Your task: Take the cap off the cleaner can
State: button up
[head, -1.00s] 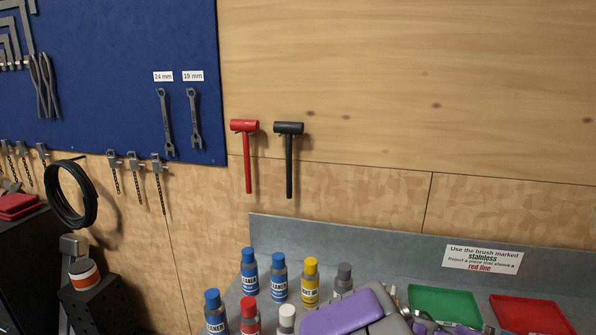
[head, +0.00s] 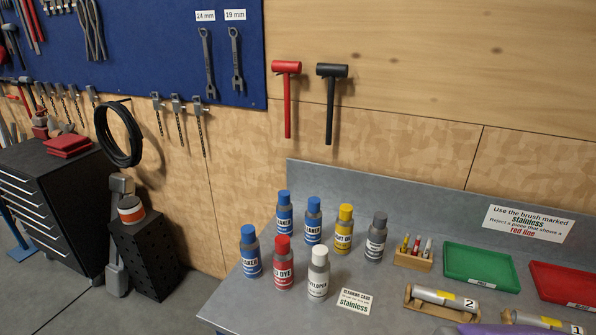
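Three blue cans with blue caps stand upright on the grey bench. The front left blue can (head: 250,256) has a partly turned label. The two behind, the back left can (head: 284,216) and the back right can (head: 313,224), show label letters that fit "CLEANER". Each has its blue cap on, such as the front cap (head: 248,232). My gripper's fingers do not show. Only a purple sliver, which looks like part of my arm, shows at the bottom edge.
Close by stand a red dye can (head: 283,267), a white developer can (head: 318,276), a yellow can (head: 344,231) and a grey can (head: 376,241). A cleaning card (head: 355,300), a wooden marker holder (head: 411,260), a green tray (head: 480,283) and a red tray (head: 565,293) lie right.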

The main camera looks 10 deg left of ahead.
aim_at(248, 232)
jog(key=i+j+u, duration=0.2)
jog(key=j, duration=0.4)
jog(key=i+j+u, duration=0.2)
jog(key=i+j, duration=0.2)
jog(key=i+j+u, duration=0.2)
jog(key=i+j, duration=0.15)
jog(key=j, duration=0.25)
